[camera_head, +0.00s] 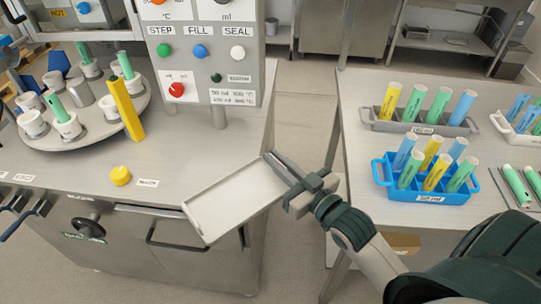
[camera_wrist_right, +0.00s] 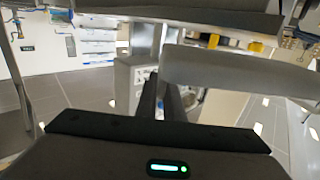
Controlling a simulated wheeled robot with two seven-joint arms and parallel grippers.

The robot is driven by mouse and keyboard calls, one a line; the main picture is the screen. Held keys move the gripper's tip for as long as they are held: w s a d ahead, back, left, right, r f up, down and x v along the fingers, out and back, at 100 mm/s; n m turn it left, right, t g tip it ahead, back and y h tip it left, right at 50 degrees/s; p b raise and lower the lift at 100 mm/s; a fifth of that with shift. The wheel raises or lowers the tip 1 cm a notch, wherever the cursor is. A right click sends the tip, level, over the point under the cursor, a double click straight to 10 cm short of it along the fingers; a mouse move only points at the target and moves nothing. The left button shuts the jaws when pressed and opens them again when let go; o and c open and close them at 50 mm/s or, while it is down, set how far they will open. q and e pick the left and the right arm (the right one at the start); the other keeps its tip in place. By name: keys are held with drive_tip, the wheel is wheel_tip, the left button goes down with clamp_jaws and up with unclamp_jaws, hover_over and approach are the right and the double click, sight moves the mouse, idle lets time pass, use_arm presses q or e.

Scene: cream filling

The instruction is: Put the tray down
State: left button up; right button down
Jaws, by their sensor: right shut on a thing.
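A shallow light-grey tray (camera_head: 238,198) is at the front right corner of the steel machine counter (camera_head: 215,160). It overlaps the counter edge in the picture; I cannot tell if it touches the counter. My right gripper (camera_head: 282,168) is shut on the tray's right end, over the gap between counter and table. In the right wrist view, my gripper fingers (camera_wrist_right: 166,102) show at the middle, with a pale slab that looks like the tray (camera_wrist_right: 225,70) beside them. My left gripper is not in view.
On the counter stand a yellow knob (camera_head: 120,176), a round turntable (camera_head: 95,128) with white cups and green tubes, and a control panel (camera_head: 205,50). The right table (camera_head: 360,150) holds a blue tube rack (camera_head: 430,196) and a grey rack (camera_head: 415,127). The counter's front middle is bare.

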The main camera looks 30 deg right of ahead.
sight(269, 192)
drive_tip(key=shift+s+a, duration=0.1)
idle(0.7)
drive_tip(key=shift+s+a, duration=0.15)
drive_tip(key=s+a, duration=0.1)
drive_tip(key=s+a+m+h, duration=0.1)
drive_tip(key=s+a+h, duration=0.1)
drive_tip(key=shift+s+a+f+m, duration=0.2)
drive_tip(key=shift+a+f+m, duration=0.05)
drive_tip(key=shift+a+m, duration=0.1)
drive_tip(key=shift+s+a+r+m+h, duration=0.25)
drive_tip(key=shift+s+a+h, duration=0.35)
drive_tip(key=shift+s+h, duration=0.1)
idle(2.6)
